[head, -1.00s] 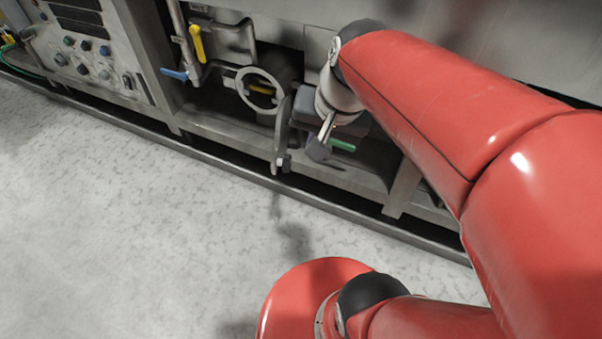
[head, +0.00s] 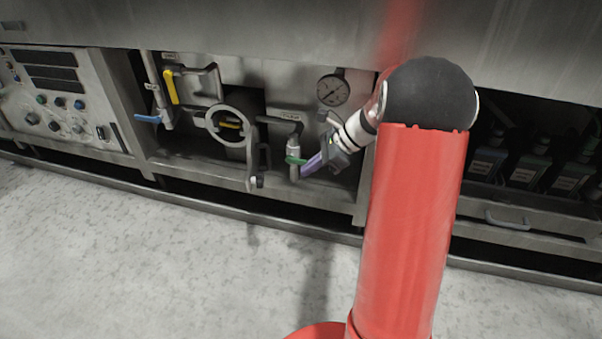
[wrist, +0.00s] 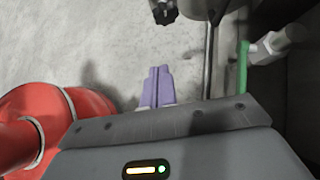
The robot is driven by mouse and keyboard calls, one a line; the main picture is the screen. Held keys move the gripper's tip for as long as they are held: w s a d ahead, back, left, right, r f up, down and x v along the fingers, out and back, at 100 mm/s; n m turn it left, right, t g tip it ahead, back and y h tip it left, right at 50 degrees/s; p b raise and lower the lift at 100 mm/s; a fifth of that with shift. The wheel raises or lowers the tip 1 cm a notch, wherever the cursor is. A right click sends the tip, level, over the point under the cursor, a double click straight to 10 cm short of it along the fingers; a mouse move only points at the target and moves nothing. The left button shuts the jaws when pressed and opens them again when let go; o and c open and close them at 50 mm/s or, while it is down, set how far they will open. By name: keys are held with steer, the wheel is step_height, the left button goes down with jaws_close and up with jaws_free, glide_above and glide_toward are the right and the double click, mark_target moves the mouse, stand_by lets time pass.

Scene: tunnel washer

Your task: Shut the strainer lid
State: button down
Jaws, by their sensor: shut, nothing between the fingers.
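The strainer is a round grey mouth with a thick rim (head: 212,122), with something yellow visible inside. Its lid (head: 251,158) stands open, seen nearly edge-on at the right of the mouth, with a dark clamp knob (head: 257,182) at its lower end. My gripper (head: 306,168) has purple fingers and is to the right of the lid, apart from it, beside a green-handled valve. In the wrist view the fingers (wrist: 157,70) are together and empty above the floor. A dark knob (wrist: 163,12) and part of the lid (wrist: 203,7) show ahead, at the top edge.
The green valve handle (head: 296,160) is close by my gripper; it also shows right of the fingers in the wrist view (wrist: 243,68). A yellow lever (head: 171,87), blue lever (head: 147,119) and gauge (head: 333,90) surround the strainer. The floor (head: 140,240) in front is clear.

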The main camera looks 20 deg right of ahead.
steer(key=w+a+f+b, duration=0.2)
steer(key=a+f, duration=0.3)
steer(key=a, duration=0.4)
steer(key=shift+w+f, duration=0.3)
steer(key=shift+w, duration=0.35)
steer(key=shift+a, duration=0.1)
